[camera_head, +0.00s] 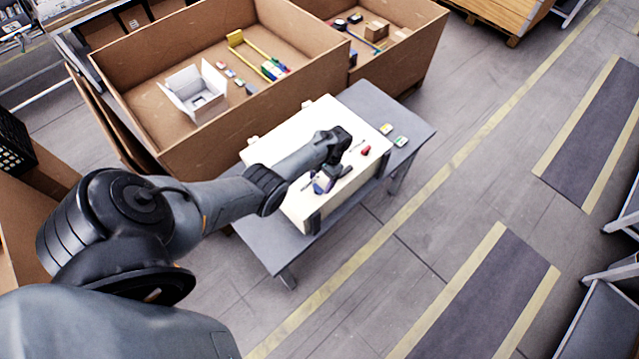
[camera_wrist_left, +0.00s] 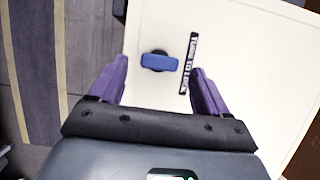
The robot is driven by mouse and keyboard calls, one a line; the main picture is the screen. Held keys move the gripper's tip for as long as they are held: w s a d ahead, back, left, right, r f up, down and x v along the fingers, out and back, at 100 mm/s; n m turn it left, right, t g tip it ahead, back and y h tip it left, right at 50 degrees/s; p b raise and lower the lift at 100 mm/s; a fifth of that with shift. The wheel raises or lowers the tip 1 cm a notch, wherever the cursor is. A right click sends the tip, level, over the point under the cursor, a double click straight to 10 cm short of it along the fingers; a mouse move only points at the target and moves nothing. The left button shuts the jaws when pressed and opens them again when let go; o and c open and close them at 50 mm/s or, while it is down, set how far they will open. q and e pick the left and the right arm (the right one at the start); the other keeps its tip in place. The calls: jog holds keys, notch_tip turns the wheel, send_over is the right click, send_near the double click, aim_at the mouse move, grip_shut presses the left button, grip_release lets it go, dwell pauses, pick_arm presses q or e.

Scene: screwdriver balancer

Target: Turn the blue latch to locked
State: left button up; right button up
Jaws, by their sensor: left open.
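The blue latch (camera_wrist_left: 160,62) is a small blue bar on a dark round base, on a cream panel (camera_wrist_left: 240,50). In the left wrist view the bar lies crosswise, beside a black label (camera_wrist_left: 190,62) reading "TURN TO LOCK". My left gripper (camera_wrist_left: 155,80) is open, its two purple fingers apart, with the latch seen between and just beyond the fingertips. I cannot tell how high the fingers are above the panel. In the head view my left gripper (camera_head: 325,182) is over the cream box (camera_head: 293,208), and the latch cannot be made out there. My right gripper is not in view.
The box stands on a grey table (camera_head: 262,240). A red item (camera_head: 366,150) lies on the box, and small green-and-white items (camera_head: 400,141) lie at the table's right end. A large cardboard bin (camera_head: 135,100) stands close behind.

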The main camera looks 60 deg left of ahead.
pick_arm(q)
jog(key=v, duration=0.8)
dwell(0.4)
jog(key=s+d+r+m+t, duration=0.1)
jog(key=s+d+r, duration=0.3)
jog(key=d, duration=0.5)
jog(key=s+d+r+m+t, duration=0.2)
jog(key=s+d+r+t, duration=0.2)
jog(key=s+d, duration=0.3)
jog(key=s+d+r+m+t, duration=0.1)
jog(key=s+d+r+t, duration=0.1)
jog(key=s+d+r, duration=0.4)
jog(key=d, duration=0.5)
jog(key=shift+s+d+m+t+y, duration=0.2)
jog(key=shift+s+m+t+y, duration=0.1)
jog(key=shift+t+y, duration=0.1)
jog(key=shift+c, duration=0.4)
